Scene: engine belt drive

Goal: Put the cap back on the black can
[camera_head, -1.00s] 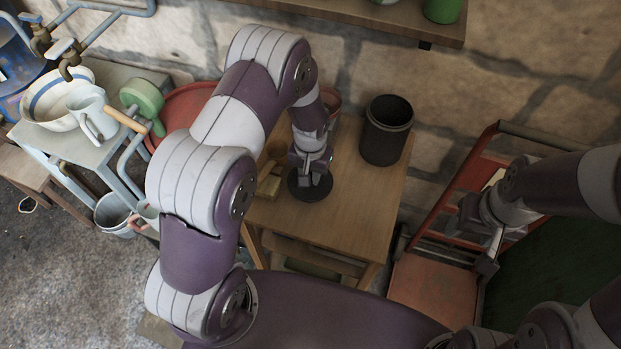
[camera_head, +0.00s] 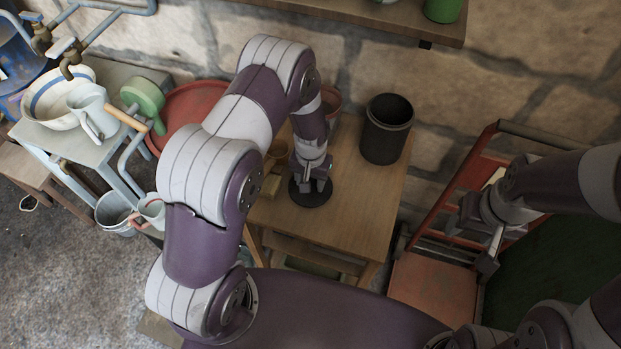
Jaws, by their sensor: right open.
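The black can (camera_head: 387,130) stands upright and uncapped at the back right of the small wooden table, its dark opening facing up. The cap (camera_head: 310,198), a flat dark disc, is at the table's left part, in front and to the left of the can. My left gripper (camera_head: 311,184) points down at the middle of the cap and appears shut on it. The fingers partly hide the cap's centre, and I cannot tell whether the cap touches the table. My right gripper (camera_head: 486,242) is open and empty, right of the table above the red chair.
The wooden table (camera_head: 362,215) has clear room at its front right. A wooden shelf (camera_head: 370,22) hangs on the wall above. The red chair (camera_head: 435,290) stands at right.

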